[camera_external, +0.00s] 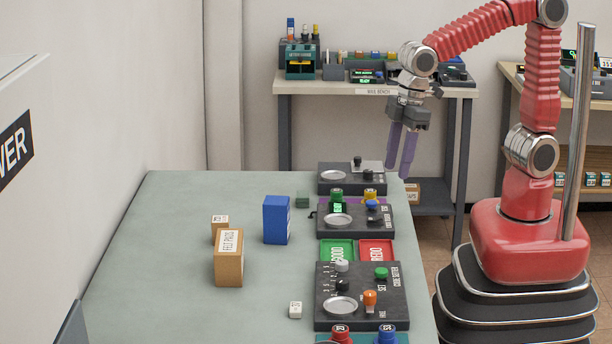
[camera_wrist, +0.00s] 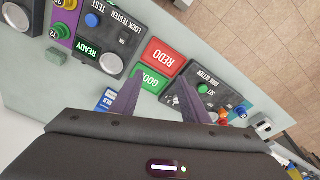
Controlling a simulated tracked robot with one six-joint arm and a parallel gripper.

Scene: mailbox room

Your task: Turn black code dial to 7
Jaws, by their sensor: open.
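The CODE SETTER panel (camera_external: 382,300) lies on the table's near right part. It carries a black dial (camera_external: 342,286) beside a printed number scale, with a grey knob (camera_external: 342,266) just behind it. The dial's pointer is too small to read. A green SET button (camera_external: 381,273) and an orange knob (camera_external: 370,298) are on the same panel. My gripper (camera_external: 397,172) is open and empty, high and farther back than the panel, touching nothing. In the wrist view its purple fingers (camera_wrist: 160,82) point toward the trays, and the right finger overlaps the CODE SETTER panel (camera_wrist: 225,88). I cannot make out the black dial there.
A LOCK TESTER panel (camera_external: 378,220) and green (camera_external: 337,253) and red (camera_external: 376,253) trays lie behind the CODE SETTER. A FELT PADS box (camera_external: 229,262) and a blue box (camera_external: 276,220) stand to the left. The table's left part is clear.

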